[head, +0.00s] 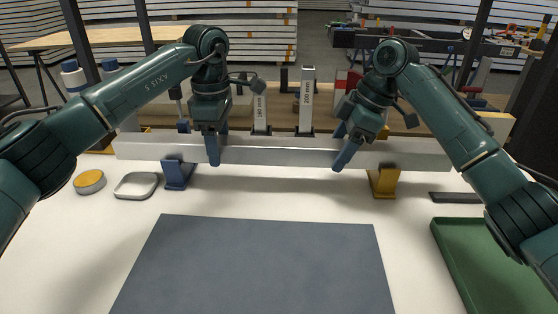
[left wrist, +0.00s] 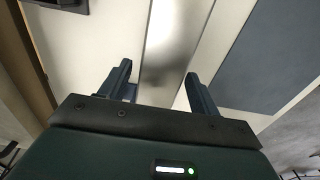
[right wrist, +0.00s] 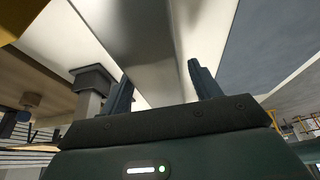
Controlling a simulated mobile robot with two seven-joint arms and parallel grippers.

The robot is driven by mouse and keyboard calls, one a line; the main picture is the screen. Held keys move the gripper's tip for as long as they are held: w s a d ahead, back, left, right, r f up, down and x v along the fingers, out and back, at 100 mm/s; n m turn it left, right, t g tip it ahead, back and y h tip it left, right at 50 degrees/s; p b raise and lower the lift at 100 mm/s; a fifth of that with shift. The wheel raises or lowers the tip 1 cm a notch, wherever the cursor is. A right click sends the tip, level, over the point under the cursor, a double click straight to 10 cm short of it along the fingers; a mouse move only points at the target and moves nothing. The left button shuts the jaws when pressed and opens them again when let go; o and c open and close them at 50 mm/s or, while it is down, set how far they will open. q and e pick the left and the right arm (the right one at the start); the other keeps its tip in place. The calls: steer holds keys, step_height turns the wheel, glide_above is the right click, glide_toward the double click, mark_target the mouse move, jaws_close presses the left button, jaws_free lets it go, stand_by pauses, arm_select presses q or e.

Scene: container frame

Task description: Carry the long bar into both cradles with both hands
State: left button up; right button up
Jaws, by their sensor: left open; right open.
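The long bar (head: 275,151) is pale grey metal and lies level across the head view. Its lower edge meets the tops of the blue cradle (head: 178,176) near its left end and the yellow cradle (head: 383,184) toward its right end. I cannot tell how deep it sits in them. My left gripper (head: 215,150) is open, a finger in front of the bar right of the blue cradle. My right gripper (head: 347,153) is open, tilted, a finger in front of the bar left of the yellow cradle. Both wrist views show the bar between open fingers, apparently with gaps.
Upright posts marked 160 mm (head: 260,108) and 200 mm (head: 306,102) stand behind the bar. A grey mat (head: 255,265) lies in front. A round yellow-topped tin (head: 90,181) and a small silver tray (head: 136,186) are left. A green tray (head: 490,262) and dark strip (head: 456,197) are right.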

steer(key=shift+r, duration=0.1)
arm_select(q)
step_height(320, 180, up, 12)
arm_select(e)
steer(key=v, duration=1.2)
